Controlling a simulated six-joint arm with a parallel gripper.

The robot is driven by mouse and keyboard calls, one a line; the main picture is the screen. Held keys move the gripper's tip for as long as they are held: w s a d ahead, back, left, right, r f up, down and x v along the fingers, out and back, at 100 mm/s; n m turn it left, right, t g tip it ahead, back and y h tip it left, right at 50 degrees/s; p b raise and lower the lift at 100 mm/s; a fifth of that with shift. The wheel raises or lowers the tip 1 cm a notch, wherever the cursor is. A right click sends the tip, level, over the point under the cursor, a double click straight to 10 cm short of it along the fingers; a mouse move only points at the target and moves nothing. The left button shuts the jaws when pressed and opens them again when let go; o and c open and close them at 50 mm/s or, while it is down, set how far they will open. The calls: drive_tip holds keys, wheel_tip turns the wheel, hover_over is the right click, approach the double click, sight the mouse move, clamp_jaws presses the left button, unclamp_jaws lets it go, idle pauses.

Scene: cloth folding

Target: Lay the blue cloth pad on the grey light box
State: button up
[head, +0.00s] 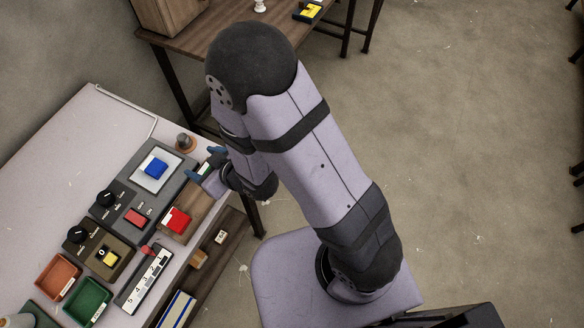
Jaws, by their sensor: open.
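The blue cloth pad (156,168) lies on the pale square panel of the grey light box (176,160), near the panel's middle. It looks like a small, compact blue patch; whether it is flat or folded is too small to tell. My gripper (205,166) is just to the right of the light box, near the table's right edge. Its dark bluish fingers are spread and hold nothing that I can see. The gripper is apart from the pad. Its height above the table is hard to judge.
Black dials, an orange tray (58,275), a green tray (88,301) and a numbered strip (146,278) fill the front.

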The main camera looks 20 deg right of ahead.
drive_tip(key=d+m+g+h, duration=0.2)
drive_tip(key=d+m+h, duration=0.15)
drive_tip(key=d, duration=0.65)
drive_tip(key=s+d+r+m+g+h, duration=0.1)
drive_tip(key=s+d+r+m+g, duration=0.1)
drive_tip(key=s+d, duration=0.5)
drive_tip(key=s+d+r+m+g+h, duration=0.2)
drive_tip(key=s+d+r+g, duration=0.2)
drive_tip(key=s+d, duration=0.2)
drive_tip(key=shift+s+d+r+g, duration=0.35)
drive_tip(key=shift+s+r+g, duration=0.05)
drive_tip(key=shift+s, duration=0.1)
drive_tip(key=shift+r, duration=0.1)
